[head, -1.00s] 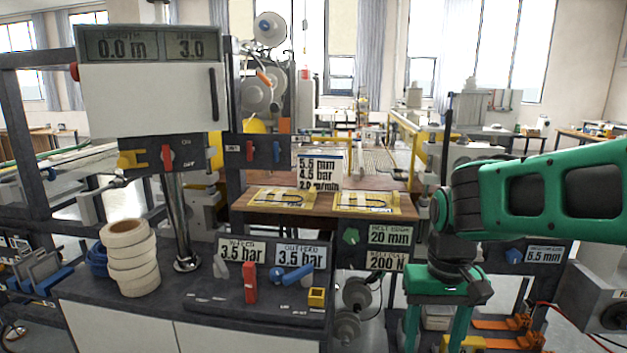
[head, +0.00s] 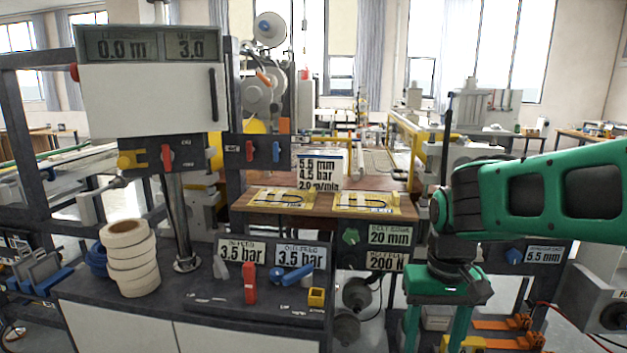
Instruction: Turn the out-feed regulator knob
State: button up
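The out-feed display (head: 300,254) reads 3.5 bar and stands on the dark bench top. Just below it is the blue out-feed knob (head: 291,276), its handle lying slanted. To its left is the in-feed display (head: 242,252), also at 3.5 bar, with a red upright handle (head: 250,284) below. A sign (head: 318,170) behind shows 5.5 mm, 4.5 bar and 2.0 m/min. My gripper (head: 440,325) hangs downward at the lower right, well right of the blue knob and touching nothing that I can see. Its two green fingers are apart; their tips are near or past the bottom edge.
A stack of cream rolls (head: 130,258) stands left of the displays. A panel with a green knob (head: 350,236) and 20 mm and 200 N displays stands between bench and arm. Orange forks (head: 505,325) are low right.

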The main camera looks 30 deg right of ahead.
aim_at(276, 274)
jog(key=u, duration=1.1)
jog(key=k, duration=0.75)
jog(key=z, duration=0.55)
jog(key=i, duration=1)
jog(key=u, duration=0.05)
